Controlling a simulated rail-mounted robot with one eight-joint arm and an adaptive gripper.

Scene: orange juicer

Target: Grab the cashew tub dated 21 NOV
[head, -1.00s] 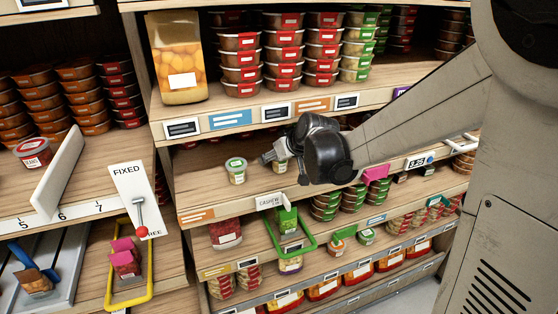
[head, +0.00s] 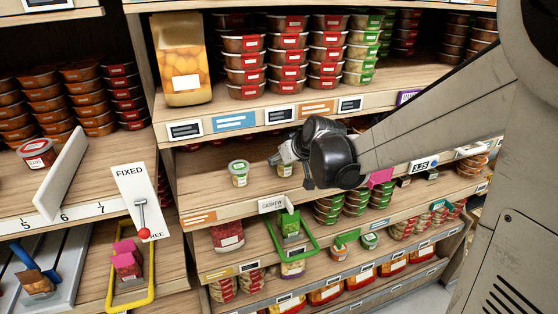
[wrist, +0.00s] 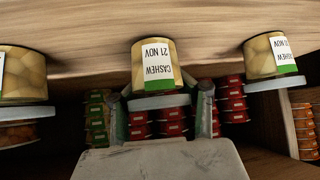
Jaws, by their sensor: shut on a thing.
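A small clear tub of pale nuts (wrist: 152,68) appears upside down in the middle of the wrist view. Its white and green label reads CASHEW 21 NOV. My gripper (wrist: 160,98) has one finger on each side of the tub's lid end and is shut on it. In the head view my gripper (head: 297,150) is at the middle shelf, with the tub (head: 285,169) just below it, partly covered. The fingertips' contact is hard to make out.
Similar tubs stand on either side in the wrist view, one left (wrist: 22,75) and one right (wrist: 268,55); their dates are not clear. One tub (head: 238,173) shows left of my gripper in the head view. A CASHEW sign (head: 272,204) is at the shelf's front edge.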

